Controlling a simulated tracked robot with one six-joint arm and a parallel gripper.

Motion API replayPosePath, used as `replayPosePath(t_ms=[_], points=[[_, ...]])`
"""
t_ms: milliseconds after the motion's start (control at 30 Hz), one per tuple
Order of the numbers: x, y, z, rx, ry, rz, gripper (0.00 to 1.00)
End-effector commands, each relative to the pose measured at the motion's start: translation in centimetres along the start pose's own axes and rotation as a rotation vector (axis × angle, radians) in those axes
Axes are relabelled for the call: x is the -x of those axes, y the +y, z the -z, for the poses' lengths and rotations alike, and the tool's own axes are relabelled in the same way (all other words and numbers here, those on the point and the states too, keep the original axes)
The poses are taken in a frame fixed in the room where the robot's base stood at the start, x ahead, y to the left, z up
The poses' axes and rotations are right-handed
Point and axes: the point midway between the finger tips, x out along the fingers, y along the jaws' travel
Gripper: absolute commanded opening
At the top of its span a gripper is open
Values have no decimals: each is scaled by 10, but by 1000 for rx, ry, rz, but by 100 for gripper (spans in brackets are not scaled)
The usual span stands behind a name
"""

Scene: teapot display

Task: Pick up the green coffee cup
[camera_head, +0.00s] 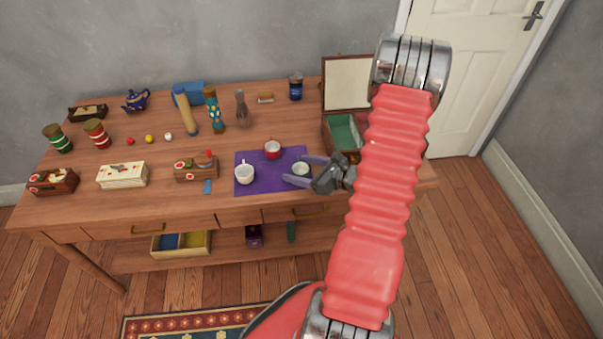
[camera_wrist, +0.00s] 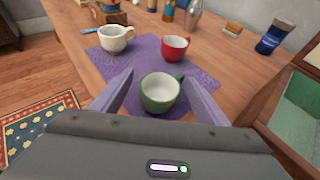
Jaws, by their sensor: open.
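The green coffee cup (camera_wrist: 160,94) stands upright on a purple mat (camera_wrist: 205,83). Its inside is white and its handle points to the upper right in the wrist view. My gripper (camera_wrist: 158,85) is open, with one purple finger on each side of the green cup. I cannot tell whether the fingers touch it. In the head view the green cup (camera_head: 300,170) sits at the right of the mat (camera_head: 243,160), between the fingers of my gripper (camera_head: 293,170). A white cup (camera_head: 244,174) and a red cup (camera_head: 272,149) stand on the same mat.
An open wooden box with green lining (camera_head: 346,133) stands close to the right of my gripper. The wooden table (camera_head: 225,204) has bare room in front of the mat.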

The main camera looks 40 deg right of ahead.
Motion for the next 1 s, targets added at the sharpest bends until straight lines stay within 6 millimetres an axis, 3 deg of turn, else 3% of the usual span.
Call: replayPosePath(t_ms=[467,1000], points=[[0,0,0,0,0,0,68],[0,0,0,0,0,0,31]])
